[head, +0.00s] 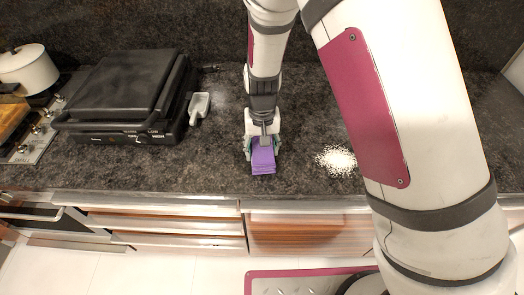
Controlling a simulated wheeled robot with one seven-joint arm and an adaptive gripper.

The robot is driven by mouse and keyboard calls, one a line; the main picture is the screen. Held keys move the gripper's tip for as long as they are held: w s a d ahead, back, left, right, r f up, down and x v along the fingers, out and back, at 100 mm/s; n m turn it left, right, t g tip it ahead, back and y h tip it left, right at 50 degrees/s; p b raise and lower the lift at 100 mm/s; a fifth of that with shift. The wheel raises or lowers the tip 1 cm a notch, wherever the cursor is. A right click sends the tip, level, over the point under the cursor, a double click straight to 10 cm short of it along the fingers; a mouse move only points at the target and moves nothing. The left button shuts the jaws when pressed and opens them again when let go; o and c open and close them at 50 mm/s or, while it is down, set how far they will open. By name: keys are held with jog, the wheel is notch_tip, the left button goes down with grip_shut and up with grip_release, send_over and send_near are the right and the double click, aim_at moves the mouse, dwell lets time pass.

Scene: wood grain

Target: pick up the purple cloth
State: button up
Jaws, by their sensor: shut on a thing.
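The purple cloth (263,162) is a small folded piece near the front edge of the dark stone counter (215,180). My gripper (262,148) points down over its back part, with its fingers shut on the cloth. The front part of the cloth shows below the fingers. The gripper hides the back part. I cannot tell whether the cloth touches the counter or is slightly above it.
A black contact grill (130,90) stands to the left, with a small pale scoop-like object (199,107) beside it. White grains (336,159) lie to the right of the cloth. A white pot (28,68) sits on the stove at the far left.

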jog(key=shift+s+d+r, duration=0.1)
jog(key=shift+r, duration=0.4)
jog(key=shift+s+d+r, duration=0.1)
jog(key=shift+r, duration=0.4)
jog(key=s+d, duration=0.3)
jog(key=s+d+r+b, duration=0.1)
jog(key=s+d, duration=0.6)
jog(key=d, duration=0.1)
jog(key=shift+s+d+r, duration=0.2)
jog(key=shift+s, duration=0.1)
